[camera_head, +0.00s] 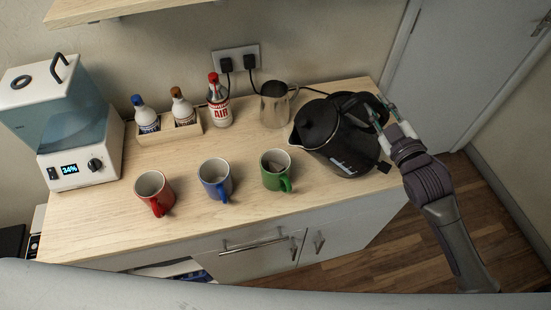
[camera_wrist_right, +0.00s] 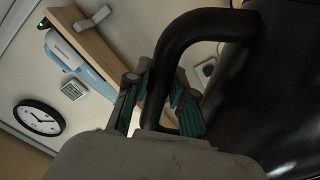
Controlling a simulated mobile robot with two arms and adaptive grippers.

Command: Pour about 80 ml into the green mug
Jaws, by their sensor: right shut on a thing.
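The black kettle (camera_head: 334,137) is at the right end of the counter, its spout pointing left towards the green mug. My right gripper (camera_head: 381,121) is shut on its handle; the wrist view shows the fingers (camera_wrist_right: 168,100) around the black handle (camera_wrist_right: 198,27). The kettle looks tilted a little; I cannot tell whether it is clear of the counter. The green mug (camera_head: 276,179) stands upright just left of the kettle, below its spout. Something dark shows inside it, too small to identify. No stream of liquid is visible. My left gripper is not in view.
A blue mug (camera_head: 215,181) and a red mug (camera_head: 153,194) stand left of the green one. The front counter strip is clear.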

